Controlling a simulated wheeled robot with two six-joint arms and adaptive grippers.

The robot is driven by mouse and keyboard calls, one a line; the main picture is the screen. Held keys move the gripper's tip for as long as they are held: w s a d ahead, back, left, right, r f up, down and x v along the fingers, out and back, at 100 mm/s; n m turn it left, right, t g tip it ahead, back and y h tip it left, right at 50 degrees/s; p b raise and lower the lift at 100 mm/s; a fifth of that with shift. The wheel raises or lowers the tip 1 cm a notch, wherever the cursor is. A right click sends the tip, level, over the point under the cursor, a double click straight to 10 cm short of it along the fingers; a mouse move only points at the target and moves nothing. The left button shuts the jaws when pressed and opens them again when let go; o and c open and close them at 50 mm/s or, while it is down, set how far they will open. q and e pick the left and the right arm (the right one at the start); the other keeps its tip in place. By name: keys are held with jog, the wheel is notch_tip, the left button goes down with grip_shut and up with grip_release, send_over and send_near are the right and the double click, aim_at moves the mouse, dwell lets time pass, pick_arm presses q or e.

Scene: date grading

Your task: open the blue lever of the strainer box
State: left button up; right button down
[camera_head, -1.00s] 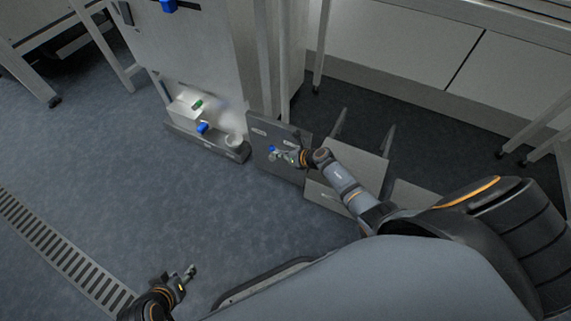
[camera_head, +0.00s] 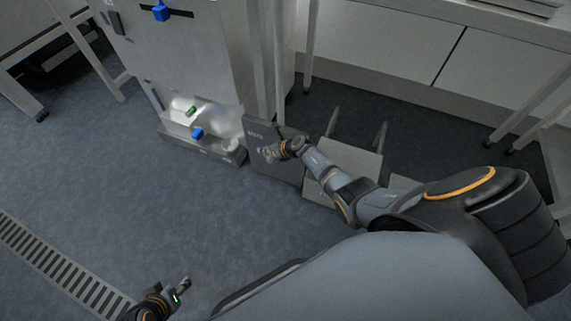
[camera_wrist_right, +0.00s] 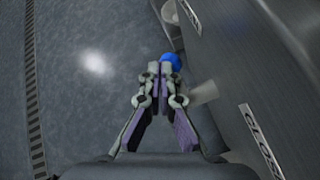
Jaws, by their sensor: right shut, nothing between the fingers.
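The strainer box (camera_head: 290,172) is a dark grey box on the floor, right of the steel machine. In the right wrist view its face (camera_wrist_right: 235,75) is on the right, with a "CLOSED" label (camera_wrist_right: 263,140) and another label near the top. The lever's round blue knob (camera_wrist_right: 171,62) shows just beyond my right gripper's tips; the rest of the lever is mostly hidden. My right gripper (camera_wrist_right: 155,70) is shut and empty, close to the knob; I cannot tell if they touch. It shows before the box in the head view (camera_head: 264,153). My left gripper (camera_head: 184,284) is low, over open floor.
The steel machine (camera_head: 185,60) has a blue handle (camera_head: 161,13) high up, and another blue part (camera_head: 197,133) and a green one (camera_head: 191,111) near its base. Light grey panels (camera_head: 345,168) stand right of the box. Floor to the left is clear, with a drain grate (camera_head: 55,265).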

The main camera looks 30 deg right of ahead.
pick_arm(q)
jog(key=shift+w+d+f+t+b, duration=0.2)
jog(key=shift+f+t+b, duration=0.1)
jog(key=shift+f+b, duration=0.1)
pick_arm(e)
jog(key=shift+w+a+f, duration=0.15)
jog(key=shift+w+a, duration=0.35)
jog(key=shift+w, duration=0.15)
pick_arm(q)
jog(key=shift+s+f, duration=0.1)
jog(key=shift+s, duration=0.15)
pick_arm(e)
jog(key=shift+w+a, duration=0.1)
jog(key=shift+a, duration=0.1)
pick_arm(q)
jog(key=shift+w, duration=0.1)
